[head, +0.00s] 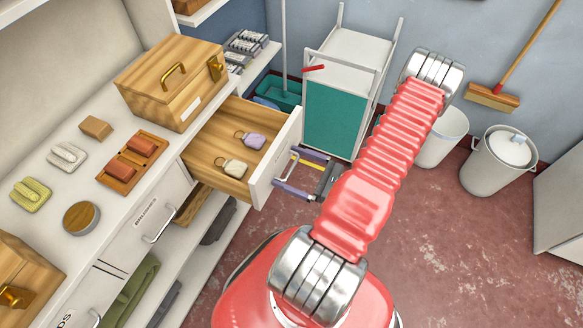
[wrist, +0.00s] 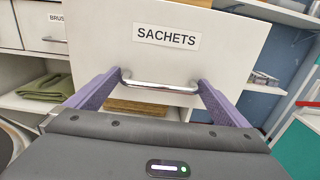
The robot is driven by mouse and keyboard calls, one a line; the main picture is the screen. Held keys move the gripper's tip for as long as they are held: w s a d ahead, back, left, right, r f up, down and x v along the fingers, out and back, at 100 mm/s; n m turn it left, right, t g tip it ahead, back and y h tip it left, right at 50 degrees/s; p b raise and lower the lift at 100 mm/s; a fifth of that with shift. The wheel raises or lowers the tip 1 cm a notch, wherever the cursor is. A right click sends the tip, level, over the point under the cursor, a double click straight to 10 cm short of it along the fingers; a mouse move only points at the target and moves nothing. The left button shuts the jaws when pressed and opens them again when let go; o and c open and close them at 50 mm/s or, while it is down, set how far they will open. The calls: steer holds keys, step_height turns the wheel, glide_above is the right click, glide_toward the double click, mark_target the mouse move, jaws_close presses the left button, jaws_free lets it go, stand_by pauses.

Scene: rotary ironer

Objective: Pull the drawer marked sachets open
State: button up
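The sachets drawer (head: 263,178) stands pulled out from the white counter, its wooden inside showing. Its white front with the SACHETS label (wrist: 166,37) fills the upper wrist view. A metal bar handle (wrist: 158,86) runs across that front. My gripper (wrist: 159,80) is at the handle, its purple fingers wide apart, one by each end of the bar. I cannot tell whether they touch it. In the head view, my gripper (head: 310,172) is just right of the drawer front. A purple sachet (head: 254,140) and a beige sachet (head: 233,167) lie inside the drawer.
A wooden box (head: 172,82) and small items stand on the counter. A closed drawer labelled BRUSHES (head: 146,213) is nearer. A white trolley (head: 345,85) stands behind my gripper, with bins (head: 498,160) to the right. The red floor between is clear.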

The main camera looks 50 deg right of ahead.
steer(key=v, duration=1.4)
stand_by(0.5)
steer(key=shift+w, duration=0.1)
